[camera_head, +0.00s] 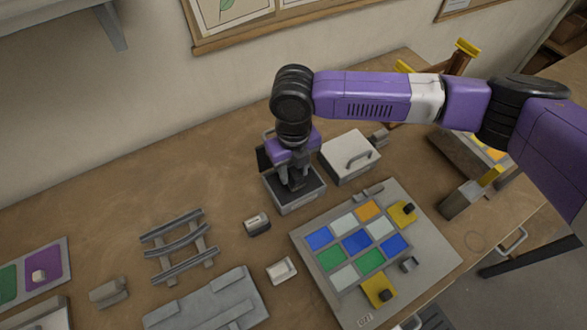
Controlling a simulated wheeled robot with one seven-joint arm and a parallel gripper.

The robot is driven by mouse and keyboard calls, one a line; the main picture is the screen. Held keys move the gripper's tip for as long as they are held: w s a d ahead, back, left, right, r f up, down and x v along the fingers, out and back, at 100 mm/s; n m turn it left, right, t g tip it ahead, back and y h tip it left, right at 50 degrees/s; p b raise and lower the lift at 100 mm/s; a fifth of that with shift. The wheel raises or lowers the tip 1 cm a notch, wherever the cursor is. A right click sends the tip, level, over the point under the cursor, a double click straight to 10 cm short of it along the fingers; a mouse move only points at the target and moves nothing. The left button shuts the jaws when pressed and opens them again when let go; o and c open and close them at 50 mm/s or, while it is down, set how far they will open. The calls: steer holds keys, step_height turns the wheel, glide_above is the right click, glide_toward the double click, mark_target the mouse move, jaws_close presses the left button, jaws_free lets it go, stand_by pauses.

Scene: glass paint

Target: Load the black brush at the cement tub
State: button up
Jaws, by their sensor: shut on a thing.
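The cement tub (299,206) is a grey box with a dark inside, standing on the workbench near the middle of the view. My purple gripper (293,172) points down right over it. It is shut on a dark thing that looks like the black brush (295,183). The brush's lower end is at or inside the tub opening. I cannot tell whether the bristles touch the cement, because the gripper and the brush hide that spot.
A closed grey box with a handle (350,157) stands just right of the tub. A panel of coloured glass squares (323,279) lies in front. A grey rack (180,245), small blocks and a grey slab (207,300) lie left. The back-left bench (130,185) is clear.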

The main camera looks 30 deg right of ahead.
mark_target(294, 170)
steer(key=shift+f, duration=0.6)
stand_by(1.1)
steer(key=shift+r, duration=0.15)
steer(key=shift+r, duration=3.45)
